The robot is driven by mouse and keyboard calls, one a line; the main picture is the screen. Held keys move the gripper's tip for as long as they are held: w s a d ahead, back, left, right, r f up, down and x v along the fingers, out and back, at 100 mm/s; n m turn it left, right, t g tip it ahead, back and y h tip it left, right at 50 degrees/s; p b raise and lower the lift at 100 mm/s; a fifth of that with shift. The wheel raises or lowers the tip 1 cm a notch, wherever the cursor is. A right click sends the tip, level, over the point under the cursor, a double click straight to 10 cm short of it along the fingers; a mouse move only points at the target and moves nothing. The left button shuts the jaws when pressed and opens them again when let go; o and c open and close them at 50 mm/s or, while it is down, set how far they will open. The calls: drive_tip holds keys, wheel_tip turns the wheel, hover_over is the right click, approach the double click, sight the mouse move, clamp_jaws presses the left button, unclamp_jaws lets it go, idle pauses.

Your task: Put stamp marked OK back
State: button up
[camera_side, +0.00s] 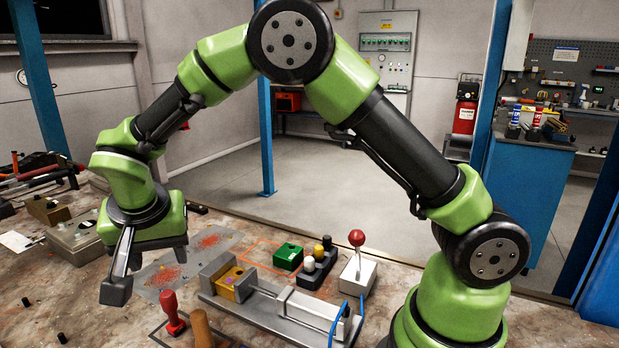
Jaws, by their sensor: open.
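A red stamp (172,312) stands upright near the front edge of the picture, left of a clamp fixture. A second stamp-like piece with a wooden handle (202,328) stands right of it, cut off by the lower edge. I cannot read an OK mark on either. Dark outlines (155,336) are marked on the table around them. My gripper (148,272) is open and empty, above the table behind and left of the red stamp. One finger hangs at the front left, the other behind it to the right. It touches neither stamp.
The clamp fixture (262,316) holds a yellow block (230,281). Grey boxes (78,238) stand left.

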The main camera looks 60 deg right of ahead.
drive_tip(key=s+d+r+n+t+y, duration=0.1)
drive_tip(key=s+d+r+y, duration=0.1)
drive_tip(key=s+d+r, duration=0.4)
drive_tip(key=s+d+r+n+t+y, duration=0.1)
drive_tip(key=s+r+n+y, duration=0.1)
drive_tip(key=s+r, duration=0.65)
drive_tip(key=s+n+t, duration=0.1)
drive_tip(key=s+t, duration=0.1)
drive_tip(key=s, duration=0.7)
drive_tip(key=shift+d+f+n+y, duration=0.3)
drive_tip(key=shift+f+n+y, duration=0.05)
drive_tip(key=shift+n+y, duration=0.05)
